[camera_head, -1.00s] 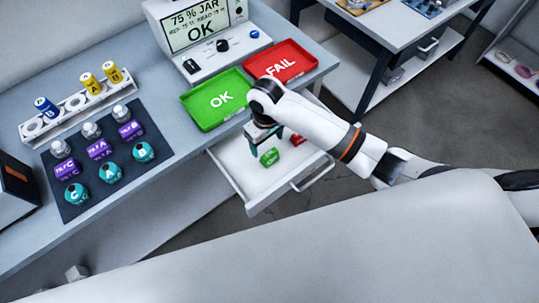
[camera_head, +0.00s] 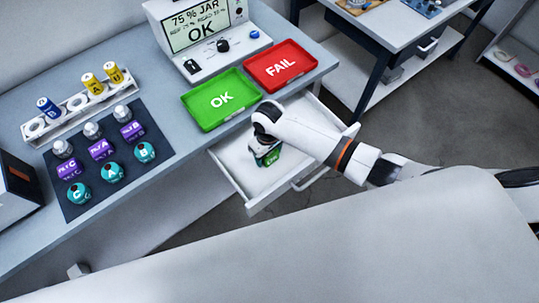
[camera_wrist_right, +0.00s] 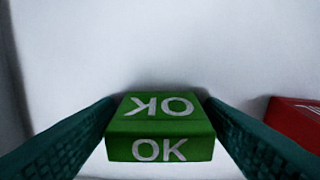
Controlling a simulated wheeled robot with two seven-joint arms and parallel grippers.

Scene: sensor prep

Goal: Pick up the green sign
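The green sign (camera_head: 273,158) is a small block in the open white drawer, partly covered by my right gripper in the head view. In the right wrist view the green sign (camera_wrist_right: 160,127) has white OK lettering on its top and front faces. My right gripper (camera_head: 263,157) is down in the drawer at the sign. In the right wrist view its two dark teal fingers (camera_wrist_right: 160,100) stand on either side of the sign, apparently with a thin gap at each side. The gripper looks open. My left gripper is not in view.
A red sign (camera_wrist_right: 296,122) lies right of the green one; my arm hides it in the head view. The drawer (camera_head: 235,178) has raised walls and a front handle. The green OK tray (camera_head: 208,121) and red FAIL tray (camera_head: 258,81) sit on the table above.

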